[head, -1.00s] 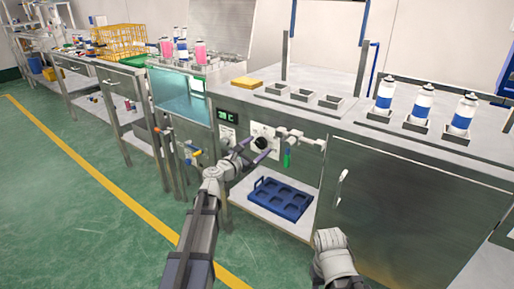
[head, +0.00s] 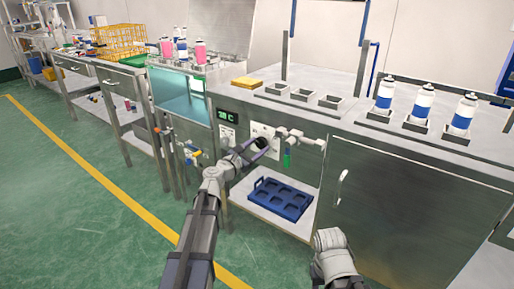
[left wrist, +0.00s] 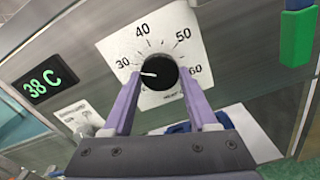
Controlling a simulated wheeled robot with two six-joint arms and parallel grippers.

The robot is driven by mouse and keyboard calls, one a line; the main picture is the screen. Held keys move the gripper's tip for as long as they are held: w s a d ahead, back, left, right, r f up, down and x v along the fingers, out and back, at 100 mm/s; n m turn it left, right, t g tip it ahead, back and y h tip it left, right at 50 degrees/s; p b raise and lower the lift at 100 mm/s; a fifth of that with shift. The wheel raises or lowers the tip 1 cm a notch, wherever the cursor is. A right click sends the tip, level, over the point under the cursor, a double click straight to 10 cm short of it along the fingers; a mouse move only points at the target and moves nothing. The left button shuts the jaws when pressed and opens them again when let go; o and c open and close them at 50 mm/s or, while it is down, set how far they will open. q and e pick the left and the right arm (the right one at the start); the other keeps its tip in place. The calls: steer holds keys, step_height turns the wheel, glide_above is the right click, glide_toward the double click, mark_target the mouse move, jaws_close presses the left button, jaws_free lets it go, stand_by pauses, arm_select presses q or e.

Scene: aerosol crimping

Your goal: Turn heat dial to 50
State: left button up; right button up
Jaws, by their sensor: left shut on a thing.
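The black heat dial (left wrist: 160,71) sits on a white scale plate (left wrist: 150,40) marked from 30 to 60. Its white pointer points left, close to the 30 side. The green display (left wrist: 50,82) beside it reads 38 C. My left gripper (left wrist: 159,74) is shut on the dial, with a purple finger on each side. In the head view the left gripper (head: 257,145) is at the dial on the cabinet front, and its fingers partly hide the dial. My right gripper is not in view; only part of that arm shows at the bottom.
A valve with a green handle (head: 287,158) sticks out right of the dial. A blue tray (head: 280,198) lies on the shelf below. White and blue cans (head: 421,103) stand in holders on the counter. A yellow sponge (head: 245,82) lies on the counter above.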

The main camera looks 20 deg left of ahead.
arm_select(q)
steer(key=m, duration=1.1)
steer(key=shift+r+m, duration=0.15)
steer(key=shift+m, duration=0.25)
steer(key=m, duration=1.1)
steer(key=shift+r, duration=0.1)
steer(key=shift+m, duration=0.4)
steer(key=o, duration=1.4)
steer(key=shift+s, duration=0.1)
